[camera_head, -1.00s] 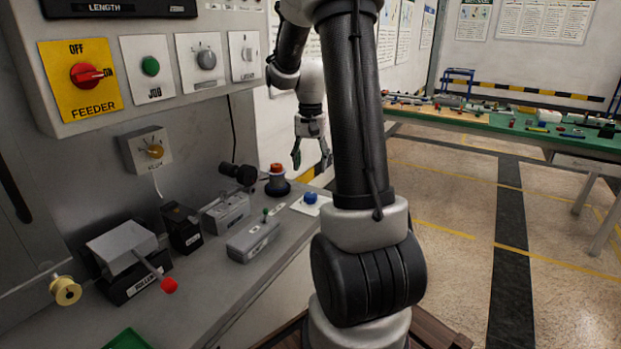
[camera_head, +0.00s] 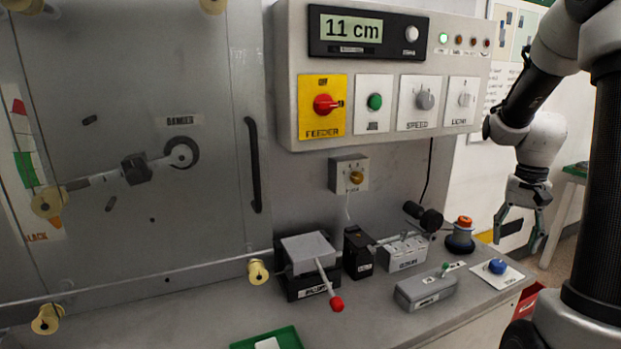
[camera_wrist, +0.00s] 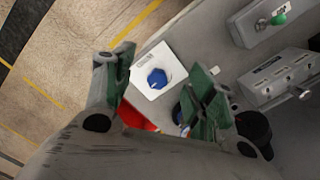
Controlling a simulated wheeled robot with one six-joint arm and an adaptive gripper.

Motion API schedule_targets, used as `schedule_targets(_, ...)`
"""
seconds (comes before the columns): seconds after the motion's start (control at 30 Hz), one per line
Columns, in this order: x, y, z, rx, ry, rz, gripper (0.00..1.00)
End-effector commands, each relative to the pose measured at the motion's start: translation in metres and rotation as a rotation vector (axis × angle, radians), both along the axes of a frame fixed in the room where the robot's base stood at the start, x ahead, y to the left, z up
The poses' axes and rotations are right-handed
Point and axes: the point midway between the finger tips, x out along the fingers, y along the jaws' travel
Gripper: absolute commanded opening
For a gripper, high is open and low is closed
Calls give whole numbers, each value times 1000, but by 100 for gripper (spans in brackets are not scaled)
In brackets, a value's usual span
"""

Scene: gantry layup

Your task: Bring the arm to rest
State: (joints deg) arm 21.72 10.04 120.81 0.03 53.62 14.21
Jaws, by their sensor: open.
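My gripper (camera_head: 519,226) hangs pointing down at the right of the head view, with its two green-padded fingers spread apart and nothing between them. It is near the right end of the grey machine bench (camera_head: 455,318). In the wrist view the open fingers (camera_wrist: 165,98) frame a blue knob (camera_wrist: 157,79) on a white plate, which lies below and apart from them. The same blue knob (camera_head: 497,267) shows in the head view, left of and below the gripper.
A control panel (camera_head: 385,142) reads 11 cm. On the bench stand an orange-topped dark post (camera_head: 460,238), grey boxes (camera_head: 426,289), a red-tipped lever (camera_head: 336,303) and a green tray (camera_head: 290,339). Open floor lies beyond the bench's right edge.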

Motion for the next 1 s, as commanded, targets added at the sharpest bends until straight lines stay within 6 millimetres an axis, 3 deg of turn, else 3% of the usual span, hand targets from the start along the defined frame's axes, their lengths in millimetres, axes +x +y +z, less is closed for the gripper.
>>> schedule_targets(0.3, -83, 75, 59, -32, -116, 328, 56)
schedule_targets(0.53, -138, 121, 85, -84, -276, 512, 56)
schedule_targets(0.8, -152, 142, 111, -121, -435, 604, 56)
schedule_targets(1.0, -151, 145, 112, -120, -444, 618, 56)
